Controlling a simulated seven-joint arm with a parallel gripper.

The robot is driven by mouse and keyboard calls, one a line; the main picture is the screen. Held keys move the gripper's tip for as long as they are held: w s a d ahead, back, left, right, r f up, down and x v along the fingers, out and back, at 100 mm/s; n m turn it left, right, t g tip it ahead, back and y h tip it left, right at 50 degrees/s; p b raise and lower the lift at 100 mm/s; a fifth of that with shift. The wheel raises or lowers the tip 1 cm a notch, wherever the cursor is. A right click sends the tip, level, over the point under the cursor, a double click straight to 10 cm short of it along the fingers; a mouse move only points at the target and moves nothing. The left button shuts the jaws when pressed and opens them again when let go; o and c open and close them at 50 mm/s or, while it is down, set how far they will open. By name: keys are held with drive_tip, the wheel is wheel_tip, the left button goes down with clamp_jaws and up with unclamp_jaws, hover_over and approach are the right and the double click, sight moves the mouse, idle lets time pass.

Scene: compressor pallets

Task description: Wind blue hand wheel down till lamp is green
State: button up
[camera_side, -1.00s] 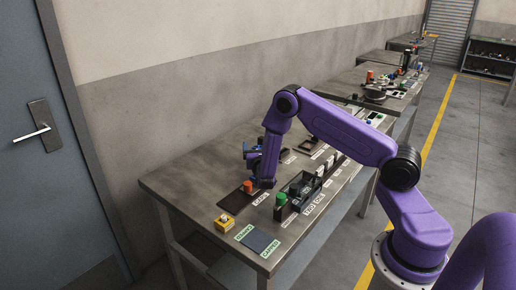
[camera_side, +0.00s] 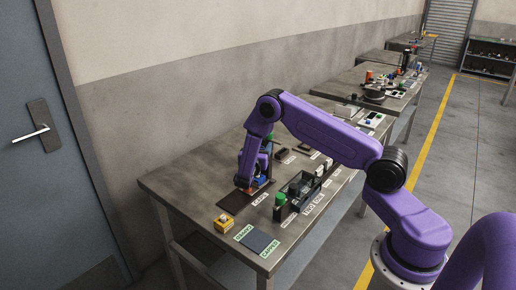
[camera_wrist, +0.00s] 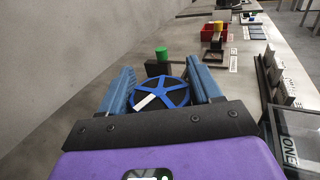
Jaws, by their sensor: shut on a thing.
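The blue hand wheel (camera_wrist: 176,98) is in the wrist view, a spoked ring with one white spoke, lying between the jaws of my gripper (camera_wrist: 160,86). The two blue-grey jaws are shut on it from left and right. Its lower edge is hidden by the gripper body. In the side view my gripper is low over the table near a dark mat, and my arm hides most of the wheel. A green cylinder on a dark block (camera_wrist: 161,53) stands beyond the wheel. I cannot tell whether it is the lamp.
In the side view, a yellow box (camera_side: 224,224), a dark pad (camera_side: 259,241) and a green-topped block (camera_side: 280,200) stand on the near table. A clear-walled box (camera_wrist: 296,133) is close on the right in the wrist view. The wall runs along the left.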

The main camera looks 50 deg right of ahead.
drive_tip(key=m+g, duration=0.1)
drive_tip(key=g, duration=0.1)
drive_tip(key=m+g+h, duration=0.1)
drive_tip(key=m+g, duration=0.2)
drive_tip(key=g, duration=0.2)
drive_tip(key=shift+s+m+h, duration=0.3)
drive_tip(key=shift+s, duration=0.05)
drive_tip(key=shift+s+m+g, duration=0.15)
drive_tip(key=shift+m+g, duration=0.6)
drive_tip(key=shift+g, duration=0.4)
drive_tip(key=shift+s+m+g, duration=0.1)
drive_tip(key=shift+m+g, duration=0.65)
drive_tip(key=shift+g, duration=0.7)
drive_tip(key=o, duration=1)
drive_tip(key=shift+c, duration=0.2)
drive_tip(key=r+v, duration=0.1)
drive_tip(key=v, duration=1.6)
drive_tip(key=shift+w+a, duration=0.15)
drive_tip(key=shift+a, duration=0.1)
